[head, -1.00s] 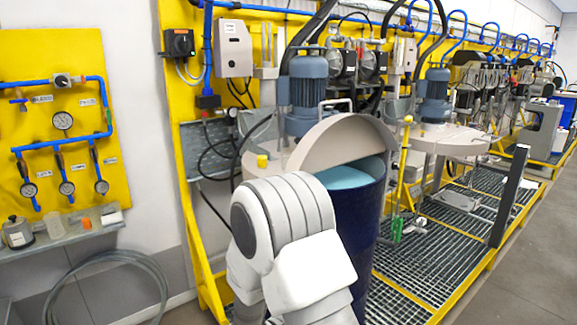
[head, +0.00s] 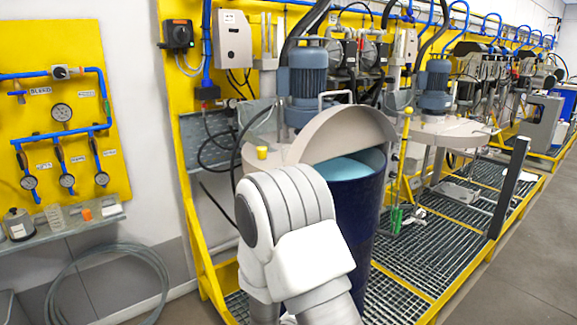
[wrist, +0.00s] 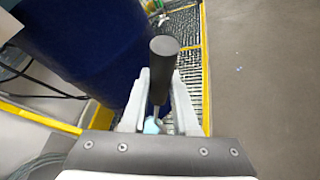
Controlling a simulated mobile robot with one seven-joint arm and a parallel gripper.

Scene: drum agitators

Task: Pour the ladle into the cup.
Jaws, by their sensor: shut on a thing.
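The ladle (wrist: 165,47) shows in the wrist view as a dark cylindrical handle end with a thin metal rod below it. In the head view my gripper and the ladle are hidden behind my white arm. A clear, graduated cup (head: 54,218) stands upright on the wall shelf at the far left, well apart from my arm.
The shelf (head: 70,233) also holds a dark-capped jar (head: 18,224), an orange item (head: 87,214) and a white box (head: 110,207). A blue drum (head: 362,205) with light-blue liquid and a half-raised lid stands beside my arm. A coiled hose (head: 108,255) hangs below the shelf.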

